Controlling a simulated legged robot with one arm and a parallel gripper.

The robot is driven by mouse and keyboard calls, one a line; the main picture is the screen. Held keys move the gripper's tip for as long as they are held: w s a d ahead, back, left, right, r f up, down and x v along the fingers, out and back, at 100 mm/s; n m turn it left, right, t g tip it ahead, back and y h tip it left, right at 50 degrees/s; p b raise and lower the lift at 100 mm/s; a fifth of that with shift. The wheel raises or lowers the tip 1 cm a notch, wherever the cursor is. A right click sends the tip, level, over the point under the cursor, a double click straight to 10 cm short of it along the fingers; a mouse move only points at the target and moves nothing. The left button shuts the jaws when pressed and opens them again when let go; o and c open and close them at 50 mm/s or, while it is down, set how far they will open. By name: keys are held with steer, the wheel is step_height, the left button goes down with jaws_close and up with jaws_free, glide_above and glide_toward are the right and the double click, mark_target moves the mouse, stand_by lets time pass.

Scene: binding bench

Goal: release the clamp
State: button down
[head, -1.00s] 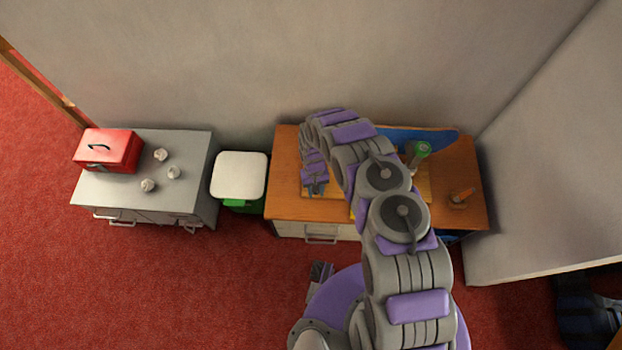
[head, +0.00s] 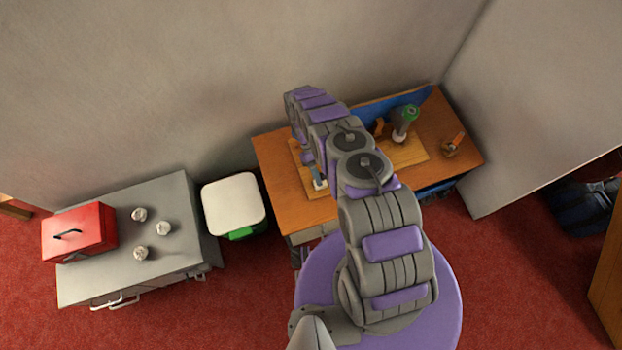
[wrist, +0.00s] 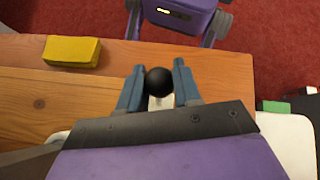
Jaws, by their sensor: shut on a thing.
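A black ball knob (wrist: 159,81) sits between the two blue fingers of my gripper (wrist: 158,88) in the wrist view. The fingers are shut on it. A pale part (wrist: 161,103) shows just below the knob; the rest of what the knob belongs to is hidden, so I cannot tell the clamp's full shape. In the head view my arm covers much of the wooden bench (head: 277,180), and my gripper (head: 320,184) shows only in part, low over the left side of a lighter board (head: 408,155).
A yellow block (wrist: 71,51) lies on the bench. A grey, green-topped upright object (head: 405,122) and a small orange-brown item (head: 454,144) are at the bench's right. Left of the bench are a white-topped bin (head: 233,203) and a grey cabinet (head: 185,205) with a red toolbox (head: 78,232).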

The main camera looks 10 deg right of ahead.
steer(key=shift+w+a, duration=0.1)
steer(key=shift+w, duration=0.05)
stand_by(0.3)
steer(key=c, duration=0.8)
jaws_free()
steer(key=shift+r, duration=0.1)
step_height(320, 180, up, 4)
steer(key=shift+f+p, duration=0.25)
steer(key=shift+p, duration=0.6)
steer(key=s+d+r+p, duration=0.1)
steer(key=s+p, duration=0.2)
steer(key=s, duration=1.3)
steer(key=shift+d+p, duration=0.35)
steer(key=shift+r, duration=0.1)
